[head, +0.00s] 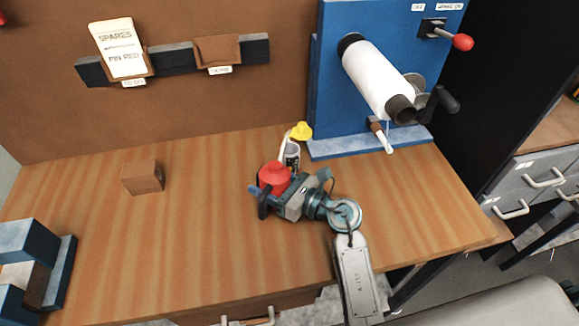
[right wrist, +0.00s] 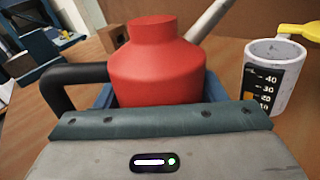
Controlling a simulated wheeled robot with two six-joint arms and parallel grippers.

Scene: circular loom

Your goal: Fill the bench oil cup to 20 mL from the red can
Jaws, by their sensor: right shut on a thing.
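The red can (head: 273,177) is held by my right gripper (head: 268,198) over the middle of the bench. In the right wrist view the can (right wrist: 156,65) looks about upright between the jaws, with a black handle at left and a pale spout rising to the right. Whether its base touches the bench is hidden. The white oil cup (head: 292,155) stands just behind the can. In the wrist view the cup (right wrist: 274,80) is right of the can, with a black scale marked up to 40 and an orange patch beside the lower marks. My left gripper is not seen.
A yellow object (head: 301,131) is close behind the cup. The blue loom frame (head: 340,90) with a white roll (head: 375,80) and crank stands at the back right. A brown block (head: 143,177) sits on the left; the bench between is clear. A blue stand (head: 30,250) is front left.

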